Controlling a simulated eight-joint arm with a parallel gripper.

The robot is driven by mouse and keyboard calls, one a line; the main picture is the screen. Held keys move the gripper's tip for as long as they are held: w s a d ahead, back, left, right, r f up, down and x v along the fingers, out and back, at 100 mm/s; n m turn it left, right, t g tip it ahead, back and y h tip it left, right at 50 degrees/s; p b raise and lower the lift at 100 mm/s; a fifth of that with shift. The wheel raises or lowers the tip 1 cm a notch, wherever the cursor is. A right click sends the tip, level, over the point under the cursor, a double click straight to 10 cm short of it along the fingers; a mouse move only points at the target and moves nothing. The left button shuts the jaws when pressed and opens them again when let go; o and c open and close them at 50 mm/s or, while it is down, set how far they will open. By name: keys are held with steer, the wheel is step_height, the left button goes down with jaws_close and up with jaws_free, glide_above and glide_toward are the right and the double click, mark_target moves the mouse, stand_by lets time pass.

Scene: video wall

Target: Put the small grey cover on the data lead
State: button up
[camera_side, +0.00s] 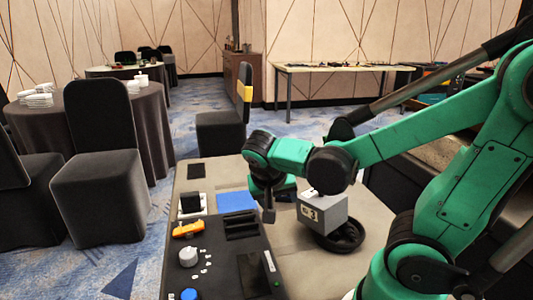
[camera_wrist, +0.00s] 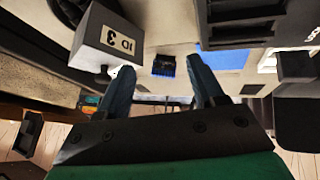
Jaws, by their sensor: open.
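My gripper (camera_side: 268,208) hangs over the table, just left of a grey box; its fingers also show in the wrist view (camera_wrist: 162,84), spread apart with nothing between them. A small dark block (camera_wrist: 164,65) lies on the pale tabletop beyond the fingertips, roughly in line with the gap; I cannot tell whether it is the cover or the lead's end. I cannot make out a small grey cover for certain.
The grey box (camera_side: 322,212), marked 3, stands close to the fingers; it shows in the wrist view (camera_wrist: 92,50). A dark panel (camera_side: 215,265) with knobs, an orange part (camera_side: 188,229) and a blue pad (camera_side: 237,201) lie left. Tabletop is bare at front right.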

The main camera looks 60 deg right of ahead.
steer(key=w+a+r+n+t+y, duration=0.2)
steer(key=a+n+t+y, duration=0.4)
steer(key=a+n, duration=0.3)
steer(key=shift+w+r+n, duration=0.3)
steer(key=shift+w+n, duration=0.05)
steer(key=shift+n, duration=0.45)
